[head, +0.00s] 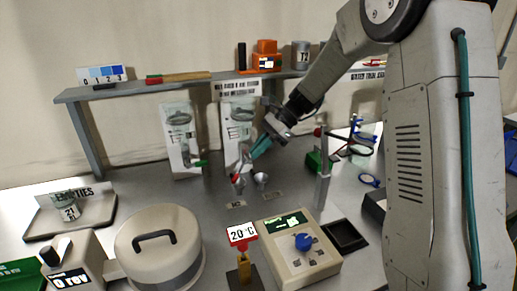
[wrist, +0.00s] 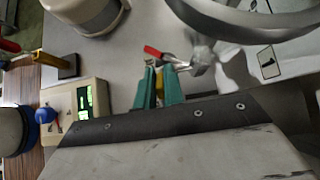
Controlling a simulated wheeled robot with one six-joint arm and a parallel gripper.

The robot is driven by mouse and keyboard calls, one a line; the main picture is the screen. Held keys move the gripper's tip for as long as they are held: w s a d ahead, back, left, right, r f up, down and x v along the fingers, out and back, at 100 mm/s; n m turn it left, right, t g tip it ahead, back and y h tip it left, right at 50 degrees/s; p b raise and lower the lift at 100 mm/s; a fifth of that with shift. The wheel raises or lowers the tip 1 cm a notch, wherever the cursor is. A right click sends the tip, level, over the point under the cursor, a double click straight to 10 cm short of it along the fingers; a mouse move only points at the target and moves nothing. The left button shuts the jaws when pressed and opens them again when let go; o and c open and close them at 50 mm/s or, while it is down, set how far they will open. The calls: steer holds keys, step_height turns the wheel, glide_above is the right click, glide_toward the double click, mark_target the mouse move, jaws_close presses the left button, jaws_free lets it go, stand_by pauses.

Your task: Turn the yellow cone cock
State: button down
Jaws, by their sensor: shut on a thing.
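My gripper (head: 257,150) reaches down from the right in the head view, its teal fingers by the glassware in front of the back panels. In the wrist view its fingers (wrist: 160,76) are shut on the yellow cone cock (wrist: 159,88), of which only a narrow yellow strip shows between them. A red handle-like part (wrist: 153,52) sits just beyond the fingertips, beside blurred clear glassware (wrist: 198,58). The red part also shows in the head view (head: 236,179). The yellow cock is hidden by the fingers in the head view.
A shelf (head: 130,92) spans the back. A small metal funnel-like piece (head: 262,179) and a stand (head: 323,170) are close to my gripper.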

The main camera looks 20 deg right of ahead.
steer(key=shift+d+f+y, duration=0.2)
steer(key=shift+d+y, duration=0.1)
steer(key=shift+y, duration=0.4)
steer(key=shift+d+f+y, duration=0.2)
steer(key=shift+d+y, duration=0.05)
steer(key=shift+y, duration=0.45)
steer(key=shift+d+f+y, duration=0.2)
steer(key=shift+f+y, duration=0.05)
steer(key=shift+y, duration=0.45)
steer(key=shift+d+f+y, duration=0.15)
steer(key=shift+f+y, duration=0.05)
steer(key=shift+y, duration=0.5)
steer(key=c, duration=1.5)
jaws_free()
steer(key=shift+d, duration=0.1)
steer(key=v, duration=0.7)
steer(key=shift+d, duration=0.35)
